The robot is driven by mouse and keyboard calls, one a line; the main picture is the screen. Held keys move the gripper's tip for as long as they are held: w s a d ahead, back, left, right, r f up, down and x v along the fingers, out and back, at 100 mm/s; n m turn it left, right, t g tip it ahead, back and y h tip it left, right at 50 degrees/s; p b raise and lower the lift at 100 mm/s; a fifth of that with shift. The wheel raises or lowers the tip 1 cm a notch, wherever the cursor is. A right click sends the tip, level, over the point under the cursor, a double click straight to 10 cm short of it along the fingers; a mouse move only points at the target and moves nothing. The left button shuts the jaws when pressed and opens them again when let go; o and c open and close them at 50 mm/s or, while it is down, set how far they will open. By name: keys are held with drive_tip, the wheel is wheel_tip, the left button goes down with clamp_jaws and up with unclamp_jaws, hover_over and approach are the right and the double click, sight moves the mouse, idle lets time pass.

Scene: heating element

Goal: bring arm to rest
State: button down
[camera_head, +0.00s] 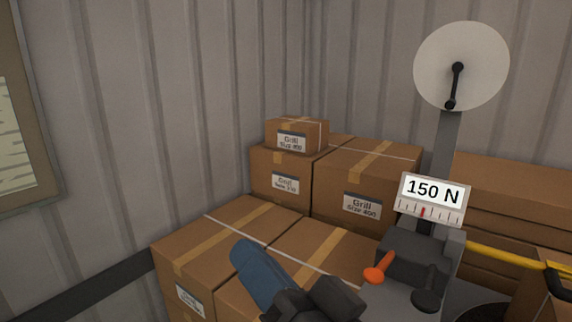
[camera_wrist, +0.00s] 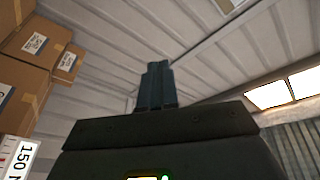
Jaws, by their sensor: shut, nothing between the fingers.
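My gripper (camera_head: 246,254) shows at the bottom middle of the head view, its blue fingers pointing up and to the left, in front of the stacked boxes. In the wrist view the fingers (camera_wrist: 157,68) are together and empty, pointing toward the ribbed wall and ceiling. Nothing is held. No contact with the boxes can be made out. The rest of my arm is mostly below the head view's frame.
Cardboard grill boxes (camera_head: 228,234) are stacked in the corner. To the right stands a device with a round disc (camera_head: 487,66), a "150 N" scale (camera_head: 433,192) and an orange-tipped lever (camera_head: 378,269). A yellow bar (camera_head: 505,254) runs right. A framed board (camera_head: 22,120) hangs left.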

drive_tip(key=s+d+f+m+t+h, duration=0.1)
drive_tip(key=s+d+f+m+h, duration=0.1)
drive_tip(key=s+d+f+h, duration=0.45)
drive_tip(key=s+d+f+m+h, duration=0.3)
drive_tip(key=s+d+f+h, duration=0.15)
drive_tip(key=d+f, duration=0.4)
drive_tip(key=s+d+f+n+g+h, duration=0.1)
drive_tip(key=s+d, duration=0.3)
drive_tip(key=s, duration=0.5)
drive_tip(key=s+d+f+n, duration=0.4)
drive_tip(key=s+d, duration=0.1)
drive_tip(key=s, duration=0.4)
drive_tip(key=shift+d+f+g+h, duration=0.2)
drive_tip(key=shift+f+g+h, duration=0.05)
drive_tip(key=shift+g+h, duration=0.15)
idle(0.9)
